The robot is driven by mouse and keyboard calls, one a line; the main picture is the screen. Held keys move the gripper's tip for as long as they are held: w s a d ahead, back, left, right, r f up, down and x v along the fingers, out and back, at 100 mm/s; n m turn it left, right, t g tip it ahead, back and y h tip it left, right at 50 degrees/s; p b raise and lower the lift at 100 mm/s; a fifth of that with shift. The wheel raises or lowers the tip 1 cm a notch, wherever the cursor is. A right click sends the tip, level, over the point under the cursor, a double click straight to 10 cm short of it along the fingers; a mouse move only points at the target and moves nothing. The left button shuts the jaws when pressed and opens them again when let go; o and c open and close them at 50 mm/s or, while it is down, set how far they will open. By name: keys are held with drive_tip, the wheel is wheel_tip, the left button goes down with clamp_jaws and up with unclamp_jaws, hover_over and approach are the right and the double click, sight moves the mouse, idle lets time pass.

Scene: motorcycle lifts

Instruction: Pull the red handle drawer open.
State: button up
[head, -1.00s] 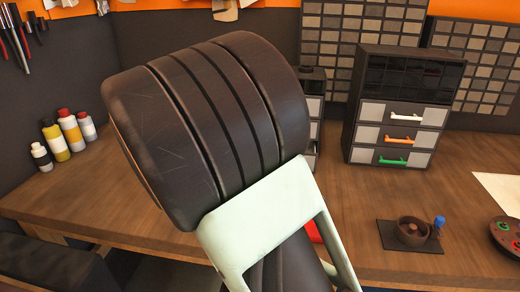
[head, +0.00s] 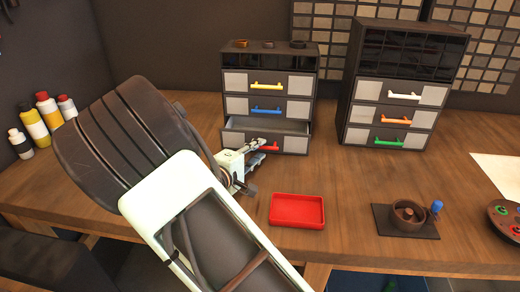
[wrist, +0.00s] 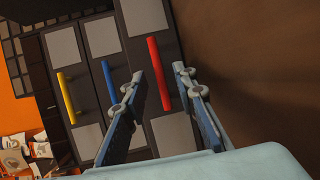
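The drawer with the red handle (head: 270,147) is the bottom one of the left cabinet (head: 268,62). It stands partly out, and its interior (head: 265,125) shows in the head view. My gripper (head: 258,147) is at this handle, reaching in from the front left. In the wrist view my gripper (wrist: 159,74) is open, with one finger on each side of the red handle (wrist: 158,75) and a visible gap to each. Whether a finger touches the handle elsewhere is not clear. The fingers hide part of the handle in the head view.
Above are drawers with a blue handle (head: 266,110) and a yellow handle (head: 267,86), both shut. A second cabinet (head: 400,80) stands to the right. A red tray (head: 297,210) lies in front on the bench. Bottles (head: 36,125) stand at the left.

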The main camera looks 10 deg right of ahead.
drive_tip(key=shift+w+d+f, duration=0.15)
drive_tip(key=shift+w+d, duration=0.3)
drive_tip(key=shift+w, duration=0.1)
clamp_jaws()
